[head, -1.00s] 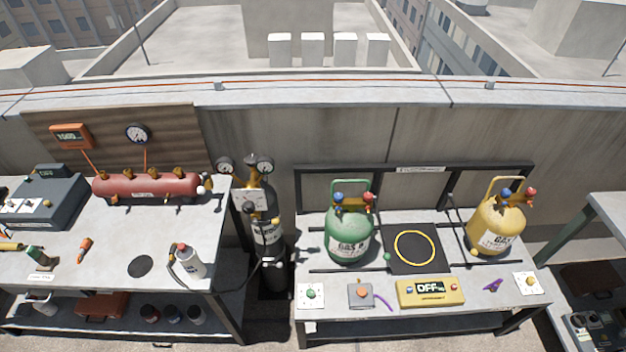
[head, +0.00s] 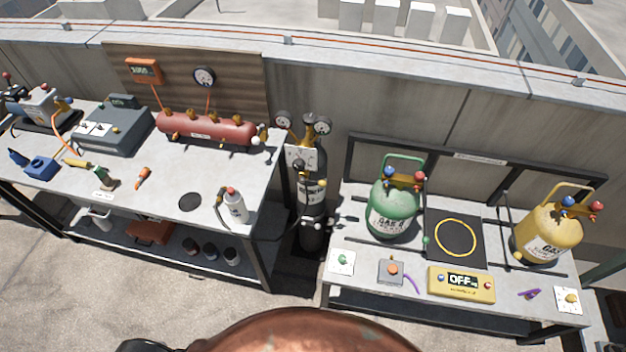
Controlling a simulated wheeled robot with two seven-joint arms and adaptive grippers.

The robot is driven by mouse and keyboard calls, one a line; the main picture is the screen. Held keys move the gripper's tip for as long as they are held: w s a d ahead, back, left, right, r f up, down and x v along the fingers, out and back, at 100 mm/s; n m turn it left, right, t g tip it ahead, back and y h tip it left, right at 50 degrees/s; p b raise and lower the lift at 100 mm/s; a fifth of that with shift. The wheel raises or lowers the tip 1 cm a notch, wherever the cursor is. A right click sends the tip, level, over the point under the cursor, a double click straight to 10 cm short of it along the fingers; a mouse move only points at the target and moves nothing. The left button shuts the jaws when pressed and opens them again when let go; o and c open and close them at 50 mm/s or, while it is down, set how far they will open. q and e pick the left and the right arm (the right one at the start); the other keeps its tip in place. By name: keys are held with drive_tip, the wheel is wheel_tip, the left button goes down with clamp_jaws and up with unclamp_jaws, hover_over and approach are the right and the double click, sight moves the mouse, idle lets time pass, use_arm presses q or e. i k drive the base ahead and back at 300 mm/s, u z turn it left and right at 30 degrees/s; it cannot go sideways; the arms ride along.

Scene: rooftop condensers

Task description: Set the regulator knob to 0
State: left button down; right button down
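The regulator (head: 304,126) sits on top of a dark upright gas cylinder (head: 313,218) between the two benches. It has two round gauges, one at each side. A pale plate (head: 300,157) hangs on its front, and a small dark and brassy knob (head: 299,167) seems to sit at the plate's lower edge. The plate's marks and the knob's setting are too small to read. A hose runs from the cylinder area toward the left bench. Neither of my grippers is in view.
The left bench (head: 150,192) holds a red manifold tank (head: 208,127) and a white bottle (head: 235,206). Floor is clear before the left bench.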

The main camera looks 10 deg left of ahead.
sight(299, 164)
drive_tip(key=k, duration=1.3)
drive_tip(key=u, duration=0.6)
drive_tip(key=i, duration=0.6)
drive_tip(key=u, duration=0.65)
drive_tip(key=i, duration=0.75)
drive_tip(key=z, duration=0.15)
